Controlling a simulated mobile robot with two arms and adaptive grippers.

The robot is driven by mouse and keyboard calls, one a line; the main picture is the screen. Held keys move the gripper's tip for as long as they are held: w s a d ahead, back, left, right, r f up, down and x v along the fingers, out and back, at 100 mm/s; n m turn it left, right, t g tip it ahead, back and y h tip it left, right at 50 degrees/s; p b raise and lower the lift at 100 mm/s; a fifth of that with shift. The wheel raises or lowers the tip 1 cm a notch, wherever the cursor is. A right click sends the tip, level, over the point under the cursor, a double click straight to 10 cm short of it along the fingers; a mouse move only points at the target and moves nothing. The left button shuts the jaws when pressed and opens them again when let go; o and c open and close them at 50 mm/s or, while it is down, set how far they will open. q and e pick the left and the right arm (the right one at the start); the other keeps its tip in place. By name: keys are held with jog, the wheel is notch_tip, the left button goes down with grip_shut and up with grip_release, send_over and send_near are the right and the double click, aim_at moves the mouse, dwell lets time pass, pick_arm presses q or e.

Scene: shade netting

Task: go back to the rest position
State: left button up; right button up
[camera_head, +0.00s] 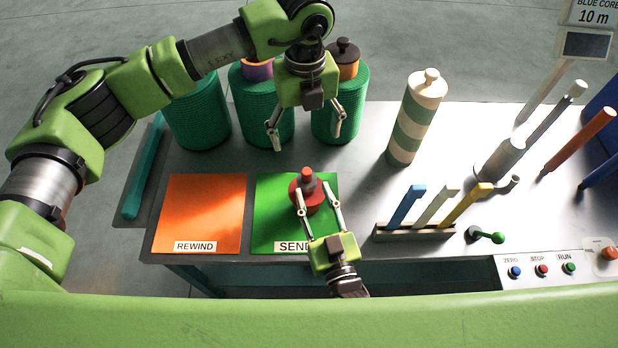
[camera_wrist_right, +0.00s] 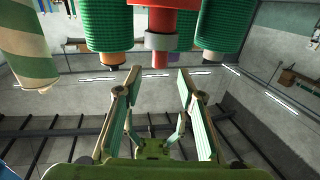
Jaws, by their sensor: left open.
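My left gripper (camera_head: 306,138) is open and empty, hanging in front of the green netting rolls at the back of the table. My right gripper (camera_head: 317,193) is lower, by the green SEND mat (camera_head: 265,215), with its fingers spread. A red plug with a knob (camera_head: 312,200) stands on that mat, near the right fingertips. In the right wrist view the two right fingers (camera_wrist_right: 158,78) are apart with nothing held between them, and the red piece (camera_wrist_right: 178,22) lies beyond their tips. The left gripper's fingers show small behind them.
Green netting rolls (camera_head: 200,120) stand along the back, and a striped roll (camera_head: 416,110) stands to their right. An orange REWIND mat (camera_head: 200,210) is at left.

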jog(key=v, duration=0.5)
